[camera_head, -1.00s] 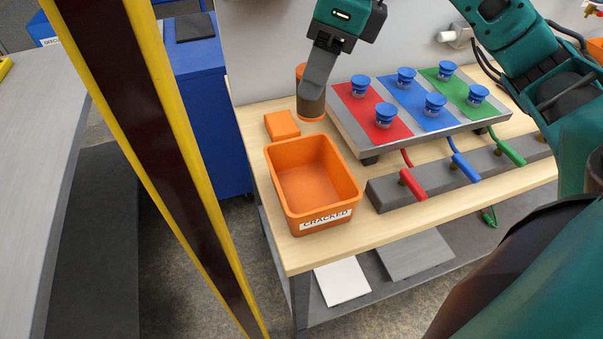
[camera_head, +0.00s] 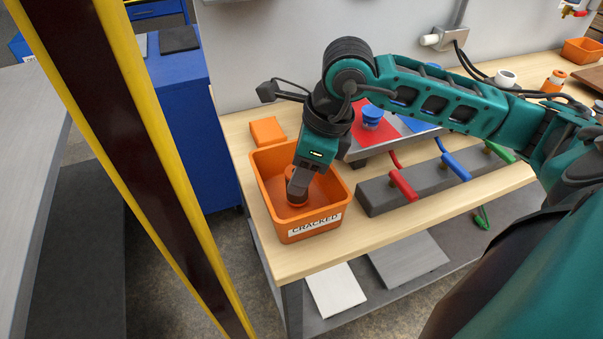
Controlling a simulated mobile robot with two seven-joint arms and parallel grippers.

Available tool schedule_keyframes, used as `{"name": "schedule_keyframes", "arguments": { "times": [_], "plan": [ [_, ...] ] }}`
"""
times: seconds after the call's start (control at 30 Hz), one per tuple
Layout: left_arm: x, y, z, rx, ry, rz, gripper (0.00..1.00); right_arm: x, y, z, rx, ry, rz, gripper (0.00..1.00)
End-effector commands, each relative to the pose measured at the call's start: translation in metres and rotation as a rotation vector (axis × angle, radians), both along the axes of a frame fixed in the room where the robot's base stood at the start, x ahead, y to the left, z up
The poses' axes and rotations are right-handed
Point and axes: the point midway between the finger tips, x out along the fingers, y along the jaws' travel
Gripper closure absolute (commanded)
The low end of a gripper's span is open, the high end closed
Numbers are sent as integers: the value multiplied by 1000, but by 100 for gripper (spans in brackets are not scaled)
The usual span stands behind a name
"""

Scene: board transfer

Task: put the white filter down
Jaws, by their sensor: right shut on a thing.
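My right gripper (camera_head: 298,182) reaches down into the orange bin (camera_head: 313,231) labelled CRACKED. It is shut on an orange cylinder (camera_head: 296,202), which is mostly hidden by the fingers. The cylinder is inside the bin, low down; I cannot tell whether it touches the bin floor. The held thing looks orange and brown, not white. A small white round object (camera_head: 505,77) stands at the back right of the bench; I cannot tell whether it is a filter. My left gripper is not in view.
An orange block (camera_head: 267,131) lies behind the bin. A grey bar with red (camera_head: 403,185), blue and green levers is to its right, before a sloped panel with blue knobs. A yellow-edged dark post (camera_head: 88,120) stands at left. White (camera_head: 335,289) and grey plates lie below.

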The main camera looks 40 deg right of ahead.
Motion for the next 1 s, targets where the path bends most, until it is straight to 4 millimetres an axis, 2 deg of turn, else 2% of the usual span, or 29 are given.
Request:
{"name": "schedule_keyframes", "arguments": {
  "times": [0.07, 0.3, 0.43, 0.47, 0.5, 0.7, 1.0],
  "plan": [
    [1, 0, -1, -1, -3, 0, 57, 0, 0, -9, 0, 0, 0, 89],
    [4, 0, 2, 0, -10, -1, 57, 0, 0, -9, 0, -2, 2, 89],
    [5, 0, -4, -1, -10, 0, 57, 0, 0, -14, 1, -2, 1, 89],
    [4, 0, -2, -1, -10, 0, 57, 0, 0, -12, 0, -2, 1, 56],
    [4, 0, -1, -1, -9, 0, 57, 0, 0, -12, 0, -2, 1, 52],
    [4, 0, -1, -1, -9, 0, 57, 0, 0, -12, 0, -2, 1, 33],
    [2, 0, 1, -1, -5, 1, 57, 0, 0, -9, 0, -2, 1, 33]
  ]
}}
